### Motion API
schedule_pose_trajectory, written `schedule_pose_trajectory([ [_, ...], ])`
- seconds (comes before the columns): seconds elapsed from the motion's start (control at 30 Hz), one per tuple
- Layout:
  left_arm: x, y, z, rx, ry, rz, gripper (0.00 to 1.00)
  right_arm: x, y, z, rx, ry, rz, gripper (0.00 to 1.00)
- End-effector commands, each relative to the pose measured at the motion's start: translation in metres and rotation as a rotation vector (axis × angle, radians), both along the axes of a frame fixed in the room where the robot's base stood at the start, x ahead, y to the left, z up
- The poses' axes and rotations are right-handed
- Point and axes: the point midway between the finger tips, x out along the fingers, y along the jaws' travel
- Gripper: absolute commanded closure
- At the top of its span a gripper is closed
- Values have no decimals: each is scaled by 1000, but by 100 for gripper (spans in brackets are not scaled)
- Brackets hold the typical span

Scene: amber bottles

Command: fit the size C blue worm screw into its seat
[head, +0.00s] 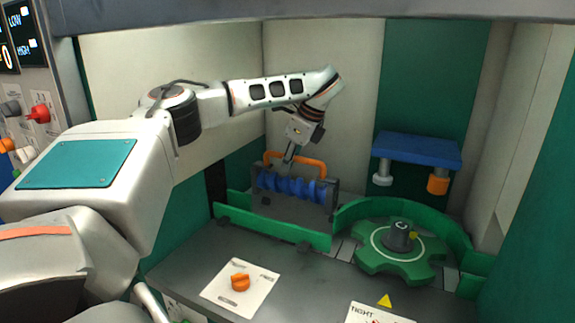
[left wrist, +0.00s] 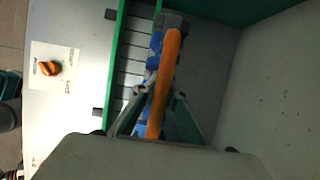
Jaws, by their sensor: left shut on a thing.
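The blue worm screw (head: 290,187) lies level between two dark grey end plates, with an orange handle (head: 312,163) arching over it. This unit stands at the track behind a low green wall (head: 280,232). Whether the screw is fully down in its seat cannot be told. My left gripper (head: 287,162) reaches down over the unit from above. In the left wrist view its fingers (left wrist: 155,120) are closed around the orange handle (left wrist: 164,80), with parts of the blue screw (left wrist: 155,42) showing beside it. A green gear (head: 400,252) marked C sits to the right. My right gripper is not in view.
A blue block (head: 418,150) with a grey and an orange peg beneath it is on the back wall. A panel with an orange knob (head: 240,282) lies on the grey front surface, beside a yellow triangle (head: 385,301). Walls close in the bay at both sides.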

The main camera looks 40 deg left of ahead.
Motion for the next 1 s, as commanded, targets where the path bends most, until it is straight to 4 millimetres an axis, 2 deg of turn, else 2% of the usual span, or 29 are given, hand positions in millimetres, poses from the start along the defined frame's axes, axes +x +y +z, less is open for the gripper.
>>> schedule_pose_trajectory([
  [0.47,1,0,-36,-1,-4,-1,100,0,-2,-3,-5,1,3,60],
  [0.6,1,0,-47,-1,-4,-2,100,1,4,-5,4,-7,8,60],
  [1.0,1,0,-61,0,-4,-1,100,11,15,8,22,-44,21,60],
])
